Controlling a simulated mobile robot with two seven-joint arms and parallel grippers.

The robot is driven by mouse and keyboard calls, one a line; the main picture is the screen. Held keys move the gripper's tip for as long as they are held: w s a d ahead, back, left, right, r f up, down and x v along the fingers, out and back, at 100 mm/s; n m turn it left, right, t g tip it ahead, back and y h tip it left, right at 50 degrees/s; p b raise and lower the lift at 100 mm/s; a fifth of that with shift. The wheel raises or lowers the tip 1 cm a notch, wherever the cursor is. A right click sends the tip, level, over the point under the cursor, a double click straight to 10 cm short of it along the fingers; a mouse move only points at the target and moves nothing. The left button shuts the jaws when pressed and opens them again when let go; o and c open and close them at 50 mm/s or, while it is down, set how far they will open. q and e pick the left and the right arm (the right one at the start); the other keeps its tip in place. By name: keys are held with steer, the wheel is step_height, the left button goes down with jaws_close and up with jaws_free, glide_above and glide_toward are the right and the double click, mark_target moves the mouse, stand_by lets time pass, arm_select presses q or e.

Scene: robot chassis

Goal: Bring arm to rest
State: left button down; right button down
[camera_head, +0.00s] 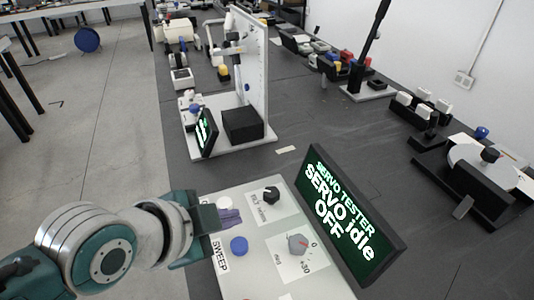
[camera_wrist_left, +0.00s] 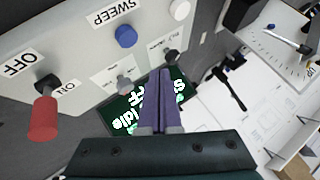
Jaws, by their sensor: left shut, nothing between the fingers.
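My left gripper (camera_head: 230,217) comes in from the left over the servo tester panel (camera_head: 260,275). Its purple fingers are shut with nothing between them; they also show in the left wrist view (camera_wrist_left: 160,100). In the head view the fingertips appear between the white button (camera_head: 225,203) and the blue button (camera_head: 238,246); I cannot tell whether they touch the panel. A black knob (camera_head: 271,195) and a grey knob (camera_head: 298,243) sit to the right. The screen (camera_head: 345,215) reads "SERVO TESTER SERVO idle OFF". My right gripper is not in view.
A red-tipped switch (camera_wrist_left: 43,115) stands by the OFF and ON labels. Another bench device (camera_head: 233,145) with a tall white board stands behind the panel. A device with a white dial (camera_head: 485,170) stands at the right. Dark table between them is mostly clear.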

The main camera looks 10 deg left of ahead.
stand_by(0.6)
arm_select(q)
steer(key=s+a+r+n+g+y+p, duration=0.1)
steer(key=s+a+r+n+g, duration=0.1)
steer(key=s+r+n, duration=0.3)
steer(key=s+a+r+n+g+y+p, duration=0.1)
steer(key=s+a+r+n, duration=0.1)
steer(key=s, duration=0.5)
steer(key=s+a+r+n+g+y, duration=0.1)
steer(key=s+a+r+n+g, duration=0.2)
steer(key=s, duration=0.4)
step_height(320, 180, up, 38)
steer(key=n+t+p, duration=0.1)
steer(key=p, duration=3.7)
steer(key=shift+s+d+r, duration=0.15)
steer(key=shift+s+d, duration=0.05)
steer(key=shift+d, duration=0.2)
